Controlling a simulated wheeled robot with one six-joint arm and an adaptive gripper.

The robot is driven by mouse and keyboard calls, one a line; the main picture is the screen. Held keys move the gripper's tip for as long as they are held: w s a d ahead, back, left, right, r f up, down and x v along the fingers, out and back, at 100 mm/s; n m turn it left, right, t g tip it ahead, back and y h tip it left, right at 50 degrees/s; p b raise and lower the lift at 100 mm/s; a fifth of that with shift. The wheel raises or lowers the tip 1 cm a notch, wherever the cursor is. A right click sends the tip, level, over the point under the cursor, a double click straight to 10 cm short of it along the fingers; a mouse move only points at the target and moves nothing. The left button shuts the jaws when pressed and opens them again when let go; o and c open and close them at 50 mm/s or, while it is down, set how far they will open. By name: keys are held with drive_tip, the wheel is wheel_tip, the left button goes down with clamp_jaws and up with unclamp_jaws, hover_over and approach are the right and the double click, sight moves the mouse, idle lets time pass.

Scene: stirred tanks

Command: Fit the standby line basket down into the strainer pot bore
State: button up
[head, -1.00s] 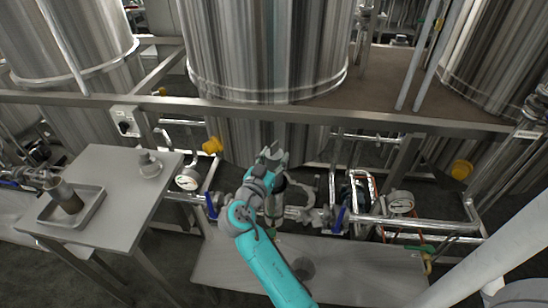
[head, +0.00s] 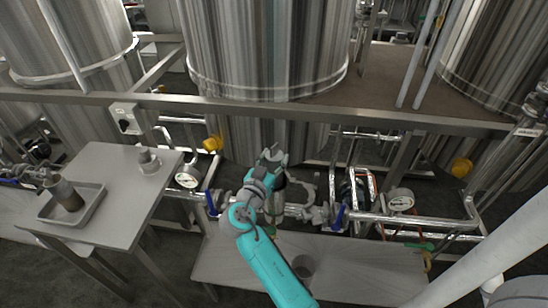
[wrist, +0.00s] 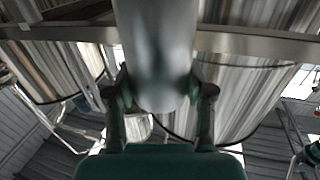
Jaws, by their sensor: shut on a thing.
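My gripper (head: 273,157) is over the pipe run in front of the middle tank. In the wrist view its two fingers (wrist: 160,95) are shut on a smooth grey cylinder (wrist: 155,50), which I take to be the standby line basket; its far end is out of that view. In the head view my gripper and wrist largely hide the held piece. The strainer pot seems to be in the pipe run just below my gripper, between two blue-handled valves; its bore is hidden. I cannot tell whether the basket touches it.
An open ring-shaped clamp (head: 308,188) is just right of my gripper. Blue valve handles (head: 340,217) and gauges (head: 399,200) flank it. The left table (head: 110,200) carries a tray (head: 50,217) with another basket (head: 65,194) and a small fitting (head: 148,160).

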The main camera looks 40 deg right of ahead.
drive_tip(key=shift+f, duration=4.7)
drive_tip(key=shift+r, duration=0.15)
drive_tip(key=shift+r, duration=5.05)
